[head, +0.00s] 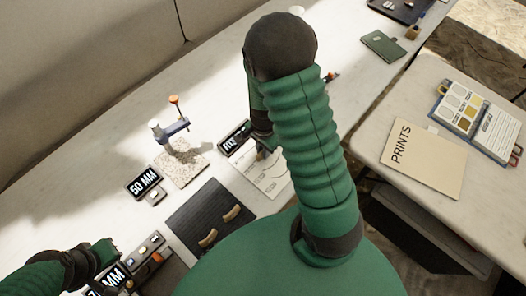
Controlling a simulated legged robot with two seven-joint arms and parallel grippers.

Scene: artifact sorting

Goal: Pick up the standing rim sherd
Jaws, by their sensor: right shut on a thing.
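My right gripper (262,142) is low over a white sheet with drawn curves (262,178), partly hidden behind my own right arm. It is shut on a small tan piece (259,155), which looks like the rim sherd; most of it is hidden. Two curved tan sherds, one (232,213) and another (208,238), lie apart on a dark ribbed mat (190,212). My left gripper (108,254) is at the lower left by a row of small items; its fingers are too unclear to judge.
A "50 MM" label (144,184) and a speckled block with a blue clamp stand (181,163) are left of the sheet. Another dark label (234,138) is beside my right gripper. A "PRINTS" folder (424,158) lies on the right table. The far left tabletop is clear.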

